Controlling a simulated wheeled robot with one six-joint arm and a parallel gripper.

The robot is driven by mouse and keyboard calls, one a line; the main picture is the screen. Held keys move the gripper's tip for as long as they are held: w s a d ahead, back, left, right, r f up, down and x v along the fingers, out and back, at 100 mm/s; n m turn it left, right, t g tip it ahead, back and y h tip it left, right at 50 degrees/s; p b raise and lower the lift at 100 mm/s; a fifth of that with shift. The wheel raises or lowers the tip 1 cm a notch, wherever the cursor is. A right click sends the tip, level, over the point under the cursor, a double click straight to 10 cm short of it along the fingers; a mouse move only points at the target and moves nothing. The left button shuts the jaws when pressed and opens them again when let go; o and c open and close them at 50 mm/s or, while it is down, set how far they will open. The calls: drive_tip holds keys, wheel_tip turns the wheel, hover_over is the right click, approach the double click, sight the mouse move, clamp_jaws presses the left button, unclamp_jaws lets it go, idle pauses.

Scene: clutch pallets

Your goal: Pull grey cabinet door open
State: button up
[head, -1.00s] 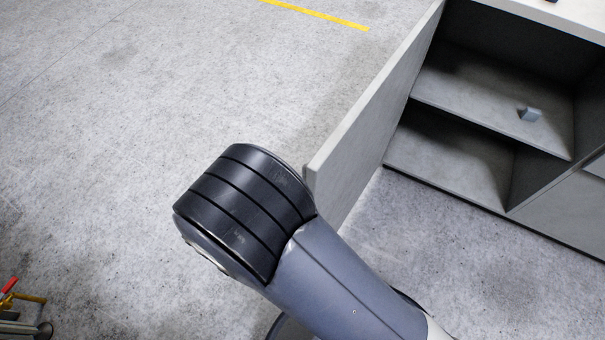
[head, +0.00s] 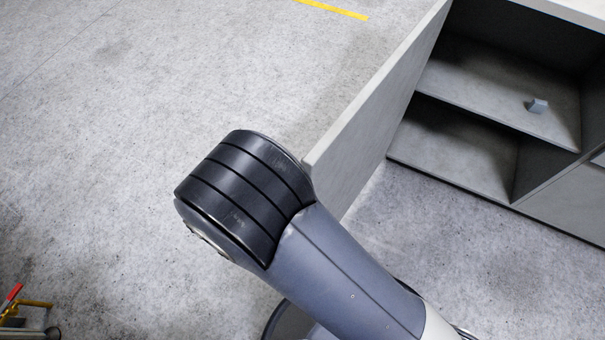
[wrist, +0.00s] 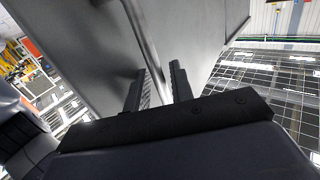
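The grey cabinet door (head: 375,115) stands swung wide open at the left of the cabinet (head: 470,78) in the head view. My arm reaches up to its free edge and hides part of it. In the wrist view the door's grey face (wrist: 85,45) fills the upper left and middle. A bar handle (wrist: 145,42) runs down it between the two fingers of my gripper (wrist: 160,85). The fingers stand apart on either side of the bar, with gaps visible. My gripper is hidden in the head view.
A closed grey front (head: 572,200) lies to the right. Red and yellow equipment (head: 22,308) shows at lower left. The floor left of the door is clear, with a yellow line (head: 332,9) at the top.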

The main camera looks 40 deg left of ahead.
drive_tip(key=shift+o, duration=0.8)
drive_tip(key=shift+s, duration=0.15)
drive_tip(key=shift+s+a, duration=0.1)
drive_tip(key=shift+s, duration=0.05)
drive_tip(key=p+v, duration=0.8)
drive_tip(key=v, duration=0.2)
drive_tip(key=shift+s, duration=0.2)
drive_tip(key=shift+a, duration=0.15)
drive_tip(key=shift+w+b, duration=0.15)
drive_tip(key=shift+b, duration=0.35)
